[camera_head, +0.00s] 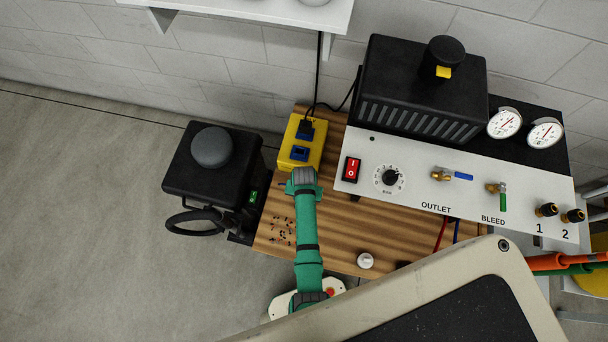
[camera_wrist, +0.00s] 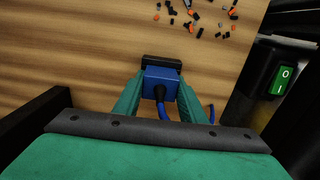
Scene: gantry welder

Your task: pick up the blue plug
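The blue plug (camera_wrist: 160,84) lies between the two teal fingers of my gripper (camera_wrist: 160,88) in the wrist view. A blue cord runs from it toward my palm, and a black piece shows at its far end. The fingers press against both sides with no visible gap, so the gripper looks shut on it. Whether the plug touches the tabletop cannot be told. In the head view my teal arm end (camera_head: 303,182) is over the wooden bench, just below the yellow socket box (camera_head: 287,157), and hides the plug.
Small scattered parts (camera_head: 282,232) lie on the wooden bench (camera_head: 352,225). A black unit (camera_head: 187,175) with a green switch (camera_head: 253,196) stands at left. The gauge panel (camera_head: 412,192) stands at right. A small white knob (camera_head: 366,260) is on the bench.

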